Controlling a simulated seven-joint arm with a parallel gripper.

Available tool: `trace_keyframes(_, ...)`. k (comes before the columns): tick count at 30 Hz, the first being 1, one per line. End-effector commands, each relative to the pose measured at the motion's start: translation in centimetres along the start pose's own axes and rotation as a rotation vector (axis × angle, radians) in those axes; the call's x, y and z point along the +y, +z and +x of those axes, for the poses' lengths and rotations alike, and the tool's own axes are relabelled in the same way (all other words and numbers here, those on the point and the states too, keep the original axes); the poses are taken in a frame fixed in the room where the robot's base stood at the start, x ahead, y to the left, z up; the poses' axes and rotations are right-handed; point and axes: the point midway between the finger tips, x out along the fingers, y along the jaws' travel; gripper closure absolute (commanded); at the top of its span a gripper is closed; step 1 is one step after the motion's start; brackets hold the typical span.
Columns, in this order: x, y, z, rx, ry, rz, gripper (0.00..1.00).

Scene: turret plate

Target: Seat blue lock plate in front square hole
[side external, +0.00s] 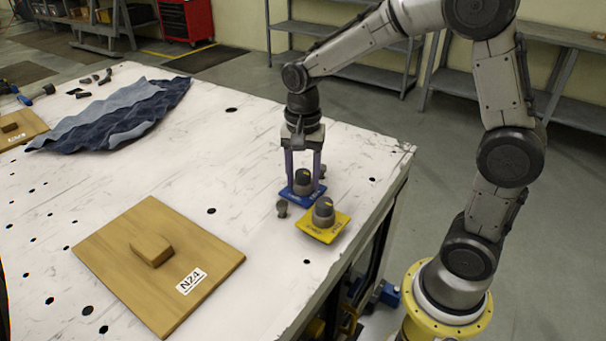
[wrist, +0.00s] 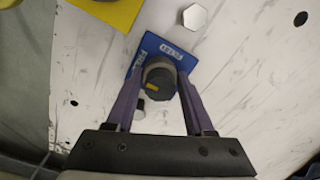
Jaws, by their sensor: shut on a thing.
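The blue lock plate (side external: 301,198) is a square plate with white lettering and a round dark knob with a yellow mark. It lies near the table's right edge in the side view, and it also shows in the wrist view (wrist: 152,45). My gripper (side external: 304,181) points down with its purple fingers on either side of the knob, shut on it; the wrist view shows the same grip (wrist: 162,76). I cannot tell whether the plate touches the table. No square hole is visible; what lies under the plate is hidden.
A yellow plate (side external: 308,231) with a similar knob sits just in front of the blue one. Grey bolt-like posts (side external: 281,208) stand beside the plates. A wooden board (side external: 120,247) marked N24 lies left. Blue cloth (side external: 115,115) lies at the back. Table between is clear.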

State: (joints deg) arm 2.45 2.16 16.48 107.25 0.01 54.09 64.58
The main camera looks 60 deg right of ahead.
Motion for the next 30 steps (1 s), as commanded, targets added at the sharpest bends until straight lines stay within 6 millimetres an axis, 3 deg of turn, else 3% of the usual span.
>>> trace_keyframes(20, -0.03, -0.01, 0.4, 0.0, -0.001, 0.0, 1.0)
trace_keyframes(21, -0.03, -0.01, 0.4, 0.0, -0.001, 0.0, 0.41)
trace_keyframes(26, -0.02, -0.01, 0.41, 0.0, -0.001, 0.0, 0.12)
trace_keyframes(30, -0.01, 0.0, 0.43, 0.0, 0.0, 0.0, 0.12)
